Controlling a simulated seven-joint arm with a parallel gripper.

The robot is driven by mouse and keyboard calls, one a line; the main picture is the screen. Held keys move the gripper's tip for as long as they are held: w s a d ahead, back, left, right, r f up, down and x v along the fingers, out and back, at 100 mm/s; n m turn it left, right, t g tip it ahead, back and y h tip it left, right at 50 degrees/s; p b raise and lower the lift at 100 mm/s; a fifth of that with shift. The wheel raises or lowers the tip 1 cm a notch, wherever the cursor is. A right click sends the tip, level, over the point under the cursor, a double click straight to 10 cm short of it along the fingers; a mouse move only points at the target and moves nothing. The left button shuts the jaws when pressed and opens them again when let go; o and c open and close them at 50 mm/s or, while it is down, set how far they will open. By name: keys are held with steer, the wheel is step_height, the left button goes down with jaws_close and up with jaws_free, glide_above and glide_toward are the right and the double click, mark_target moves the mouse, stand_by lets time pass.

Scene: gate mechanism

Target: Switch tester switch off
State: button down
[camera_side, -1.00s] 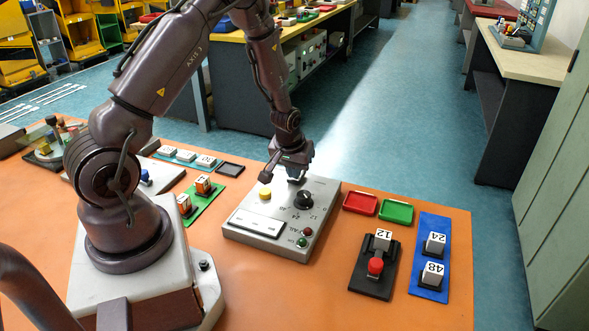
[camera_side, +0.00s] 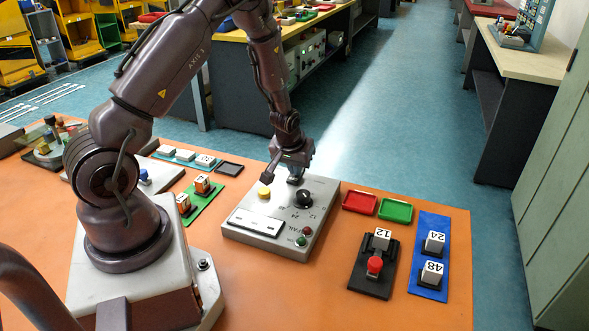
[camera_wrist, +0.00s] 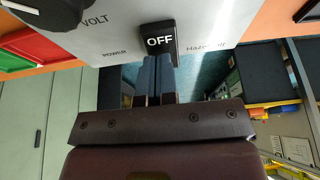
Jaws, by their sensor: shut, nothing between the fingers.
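The tester (camera_side: 283,213) is a grey box on the orange table, with a yellow button, a black knob and small red and green lamps. Its switch (camera_wrist: 159,38) is a small black rocker marked OFF, seen beside the printed word POWER in the wrist view. In the side view my gripper hides the switch. My gripper (camera_side: 295,179) is at the far edge of the tester. In the wrist view my gripper (camera_wrist: 157,78) has its fingers together and empty, right at the lower edge of the switch. I cannot tell whether they touch it.
A red tray (camera_side: 360,202) and a green tray (camera_side: 395,210) lie to the right of the tester. A black plate with a red button (camera_side: 375,265) and a blue plate with numbered blocks (camera_side: 432,273) are farther right. The tester's black knob (camera_side: 304,198) is close to my gripper.

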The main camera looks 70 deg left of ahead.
steer(key=shift+r, duration=0.1)
steer(key=v, duration=1.3)
steer(key=shift+s+d+r, duration=0.25)
steer(key=shift+s+d, duration=0.05)
steer(key=shift+s, duration=0.05)
steer(key=s+d+r+m+t+h, duration=0.1)
steer(key=s+d+r+m, duration=0.3)
steer(key=s+d+r, duration=0.2)
steer(key=s+d+r+m+t+h, duration=0.1)
steer(key=s+d+r+m, duration=0.4)
steer(key=d+r, duration=0.5)
steer(key=shift+s+d+r+t+h, duration=0.3)
steer(key=shift+s+d+h, duration=0.25)
steer(key=shift+s, duration=0.35)
steer(key=c, duration=1.8)
jaws_free()
